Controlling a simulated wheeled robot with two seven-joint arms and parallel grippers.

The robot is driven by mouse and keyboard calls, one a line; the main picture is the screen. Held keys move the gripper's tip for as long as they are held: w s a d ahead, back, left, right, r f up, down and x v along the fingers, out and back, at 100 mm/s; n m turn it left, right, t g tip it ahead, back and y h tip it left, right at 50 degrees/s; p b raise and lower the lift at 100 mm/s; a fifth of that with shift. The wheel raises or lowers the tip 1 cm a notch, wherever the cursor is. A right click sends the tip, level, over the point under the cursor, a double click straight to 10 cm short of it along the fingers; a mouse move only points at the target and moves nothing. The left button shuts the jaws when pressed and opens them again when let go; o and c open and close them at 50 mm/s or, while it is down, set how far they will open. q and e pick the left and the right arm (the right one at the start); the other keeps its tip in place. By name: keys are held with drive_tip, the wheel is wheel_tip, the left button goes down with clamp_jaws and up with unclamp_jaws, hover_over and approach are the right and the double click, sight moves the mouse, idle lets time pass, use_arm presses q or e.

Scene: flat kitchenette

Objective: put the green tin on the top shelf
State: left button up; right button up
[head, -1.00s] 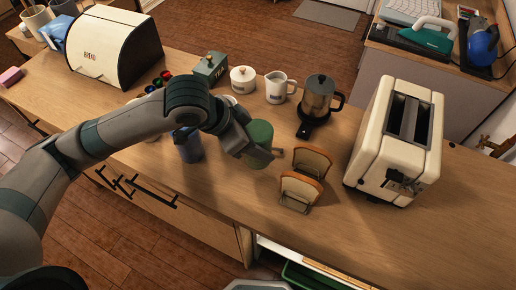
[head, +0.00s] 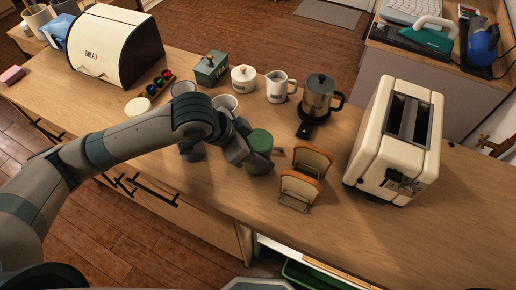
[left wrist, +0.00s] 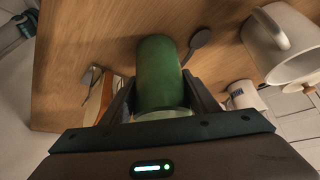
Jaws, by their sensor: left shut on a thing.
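The green tin (head: 261,150) is upright at the middle of the wooden counter, just left of the toast rack. My left gripper (head: 246,152) reaches it from the left and is shut on it. In the left wrist view the green tin (left wrist: 158,72) sits between the two fingers (left wrist: 160,100). I cannot tell whether its base touches the counter. No top shelf can be made out. My right gripper is not in view.
A toast rack (head: 297,192) with bread stands close to the tin's right, and a cream toaster (head: 398,140) further right. A white mug (head: 280,87), coffee pot (head: 318,95) and dark green box (head: 210,68) stand behind. The counter's front right is clear.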

use_arm(q)
drive_tip(key=o, duration=1.3)
drive_tip(key=shift+a+r, duration=0.15)
drive_tip(key=shift+r, duration=0.25)
drive_tip(key=b+v, duration=0.1)
drive_tip(key=v, duration=1)
drive_tip(key=shift+s+r, duration=0.1)
drive_tip(key=shift+s, duration=0.1)
drive_tip(key=shift+o, duration=0.7)
